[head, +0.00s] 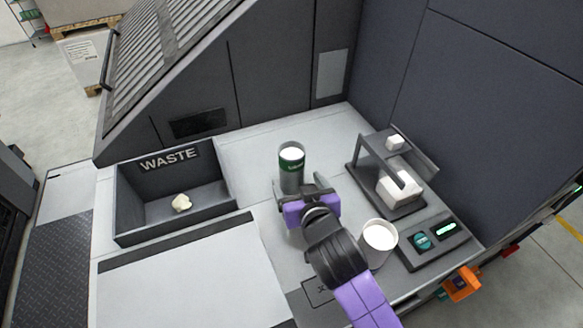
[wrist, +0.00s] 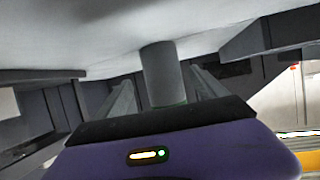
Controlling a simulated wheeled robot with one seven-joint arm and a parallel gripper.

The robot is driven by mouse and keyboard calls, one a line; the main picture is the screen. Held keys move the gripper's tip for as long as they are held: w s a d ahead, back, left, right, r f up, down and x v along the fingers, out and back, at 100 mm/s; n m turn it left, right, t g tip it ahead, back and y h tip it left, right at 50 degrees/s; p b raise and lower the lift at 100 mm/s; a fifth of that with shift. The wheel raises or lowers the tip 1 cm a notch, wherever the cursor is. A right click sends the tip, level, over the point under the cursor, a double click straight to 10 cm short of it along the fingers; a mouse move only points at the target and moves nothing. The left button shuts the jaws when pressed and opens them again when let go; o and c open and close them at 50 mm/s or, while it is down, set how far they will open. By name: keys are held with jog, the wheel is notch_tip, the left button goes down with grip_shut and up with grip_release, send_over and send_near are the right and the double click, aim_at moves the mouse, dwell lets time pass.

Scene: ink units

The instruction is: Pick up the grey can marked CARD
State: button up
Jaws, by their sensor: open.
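A grey can (head: 291,181) with a dark green label band and a white top stands upright on the light grey worktop in the head view. The lettering on its band is too small to read. My gripper (head: 304,190) is open just in front of the can, on the near side, and hides part of its foot. In the wrist view, which shows the worktop at the top, the can (wrist: 162,72) appears between my two open fingers (wrist: 165,95), with a gap on each side. I cannot tell how deep it sits between them.
A white-topped cup (head: 378,238) stands right of my gripper, close to my arm. A dark device (head: 403,205) with white blocks and a control panel (head: 436,240) is at the right. The WASTE bin (head: 180,232) holds a crumpled pale piece (head: 181,203) at the left.

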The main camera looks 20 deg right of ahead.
aim_at(292, 175)
jog(key=x, duration=0.2)
jog(key=p+x, duration=0.1)
jog(key=x, duration=0.1)
jog(key=shift+w+a+f, duration=0.2)
jog(key=shift+w, duration=0.2)
jog(key=shift+c, duration=0.2)
jog(key=c, duration=1.5)
jog(key=shift+r, duration=0.15)
